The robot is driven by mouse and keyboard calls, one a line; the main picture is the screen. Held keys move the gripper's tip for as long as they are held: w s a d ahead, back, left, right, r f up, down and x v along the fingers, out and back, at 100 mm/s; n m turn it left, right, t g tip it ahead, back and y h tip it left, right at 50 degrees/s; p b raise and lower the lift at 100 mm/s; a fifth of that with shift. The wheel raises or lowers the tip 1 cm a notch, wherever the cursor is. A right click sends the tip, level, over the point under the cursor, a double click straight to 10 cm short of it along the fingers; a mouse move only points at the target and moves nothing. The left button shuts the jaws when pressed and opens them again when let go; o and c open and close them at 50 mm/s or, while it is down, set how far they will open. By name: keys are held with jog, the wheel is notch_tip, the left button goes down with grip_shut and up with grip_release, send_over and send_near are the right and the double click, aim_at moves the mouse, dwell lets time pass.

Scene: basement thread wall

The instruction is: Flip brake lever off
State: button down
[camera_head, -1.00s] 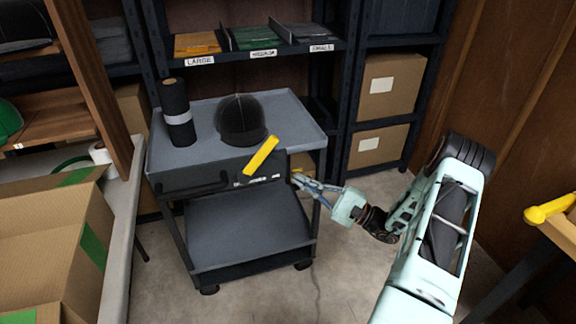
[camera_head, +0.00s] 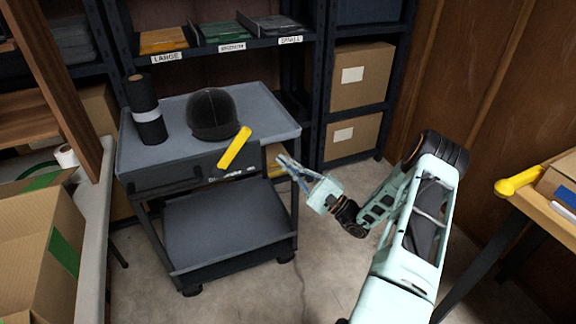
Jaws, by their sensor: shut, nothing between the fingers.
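A yellow bar-shaped lever (camera_head: 234,148) slants across the front edge of the grey cart (camera_head: 265,105), its upper end to the right. I take it for the brake lever. My gripper (camera_head: 281,160) is shut and empty. In the picture it is to the right of the lever and slightly lower, near the cart's front right corner, with a visible gap between. How far it is from the cart in depth I cannot tell.
A black cap (camera_head: 213,115) and a dark roll (camera_head: 146,110) stand on the cart top. A shelf with cardboard boxes (camera_head: 358,85) is behind. A table with a yellow object (camera_head: 518,182) is at the right. An open carton (camera_head: 40,250) is at the left.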

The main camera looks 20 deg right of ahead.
aim_at(240, 132)
jog(key=w+a+r, duration=0.1)
jog(key=a, duration=0.1)
jog(key=w+a+r, duration=0.1)
jog(key=r, duration=0.1)
jog(key=w+a+r+b, duration=0.1)
jog(key=w+a, duration=0.1)
jog(key=shift+a+r, duration=0.6)
jog(key=shift+a, duration=0.05)
jog(key=shift+r, duration=0.1)
jog(key=a+r+n+g+p, duration=0.4)
jog(key=n+p, duration=0.1)
jog(key=shift+a+r+n+p, duration=0.3)
jog(key=shift+r+p, duration=0.05)
jog(key=shift+r, duration=0.05)
jog(key=shift+a+r+n+g+h+p, duration=0.2)
jog(key=shift+a+r+n+g+h, duration=0.15)
jog(key=shift+a+n+g, duration=0.4)
jog(key=shift+a+r+n+g+h+p, duration=0.2)
jog(key=shift+a+n+g+h, duration=0.2)
jog(key=shift+a, duration=0.6)
jog(key=shift+a, duration=0.15)
